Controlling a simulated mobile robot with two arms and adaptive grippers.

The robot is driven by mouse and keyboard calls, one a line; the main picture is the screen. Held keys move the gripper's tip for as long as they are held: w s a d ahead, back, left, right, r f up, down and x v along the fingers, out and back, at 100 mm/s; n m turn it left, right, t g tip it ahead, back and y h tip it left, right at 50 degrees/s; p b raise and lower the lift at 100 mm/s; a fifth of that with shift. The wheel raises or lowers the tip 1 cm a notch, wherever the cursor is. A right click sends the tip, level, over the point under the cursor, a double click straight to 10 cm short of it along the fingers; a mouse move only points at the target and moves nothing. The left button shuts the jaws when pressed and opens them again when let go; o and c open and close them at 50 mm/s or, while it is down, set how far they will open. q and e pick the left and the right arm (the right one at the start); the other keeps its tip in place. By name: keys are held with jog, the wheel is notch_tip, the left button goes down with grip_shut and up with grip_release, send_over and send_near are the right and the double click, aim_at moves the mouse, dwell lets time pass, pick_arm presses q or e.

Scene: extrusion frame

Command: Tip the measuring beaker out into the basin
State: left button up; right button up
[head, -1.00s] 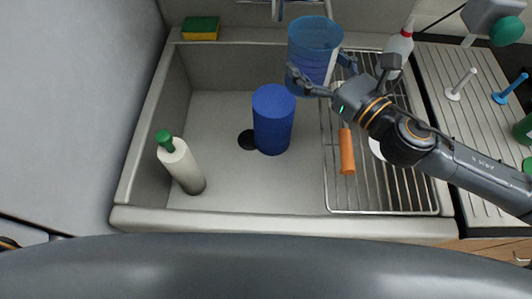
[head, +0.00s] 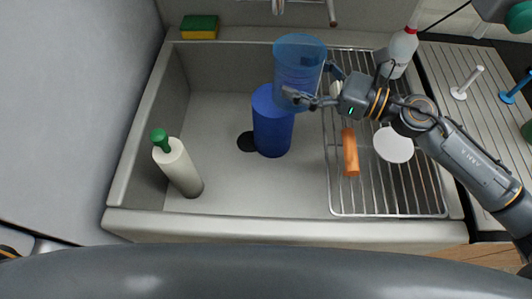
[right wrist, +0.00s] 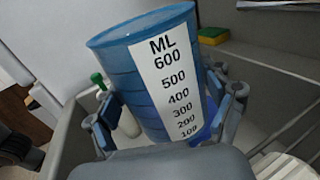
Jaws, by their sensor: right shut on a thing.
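The measuring beaker (head: 299,66) is translucent blue with a white scale. In the right wrist view the beaker (right wrist: 170,70) shows its marks up to 600 ML. My right gripper (head: 306,92) is shut on the beaker's sides and holds it over the basin. It looks about upright in the head view; I cannot tell what is inside. The basin (head: 215,215) is a grey sink with a dark drain (head: 247,141). A solid blue cylinder (head: 271,130) stands in it, partly hidden behind the beaker. My left gripper is not in view.
A cream bottle with a green cap (head: 178,166) stands in the basin at the left. A wire rack (head: 375,205) at the right bears an orange-handled thing (head: 350,152) and a white disc (head: 393,145). A sponge (head: 199,27) lies on the back rim. A spray bottle (head: 402,50) stands behind the rack.

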aim_at(296, 106)
jog(key=shift+d+f+n+g+y, duration=0.35)
jog(key=shift+f+n+g, duration=0.15)
jog(key=shift+f+g, duration=0.15)
jog(key=shift+s+f+n+b, duration=0.1)
jog(key=shift+s+n+b, duration=0.05)
jog(key=shift+n+b, duration=0.15)
jog(key=shift+s+a+f+n, duration=0.15)
jog(key=shift+s+n, duration=0.1)
jog(key=shift+n, duration=0.45)
jog(key=n, duration=0.1)
jog(key=s+n, duration=0.1)
jog(key=n+h, duration=0.1)
jog(key=shift+s+a+f, duration=0.2)
jog(key=shift+a+f, duration=0.1)
jog(key=shift+s+a+f+n+p, duration=0.15)
jog(key=shift+s+a+n+p, duration=0.15)
jog(key=shift+n, duration=0.25)
jog(key=shift+s+a+f+n+p, duration=0.1)
jog(key=shift+s+n+p, duration=0.1)
jog(key=shift+s+n, duration=0.3)
jog(key=shift+f+n+t+h, duration=0.15)
jog(key=shift+f+n+h, duration=0.1)
jog(key=shift+n, duration=0.75)
jog(key=shift+f+n+t+h, duration=0.1)
jog(key=shift+f+n, duration=0.1)
jog(key=shift+n, duration=0.75)
jog(key=shift+f+n+p, duration=0.1)
jog(key=shift+n+p, duration=0.2)
jog(key=shift+p, duration=0.05)
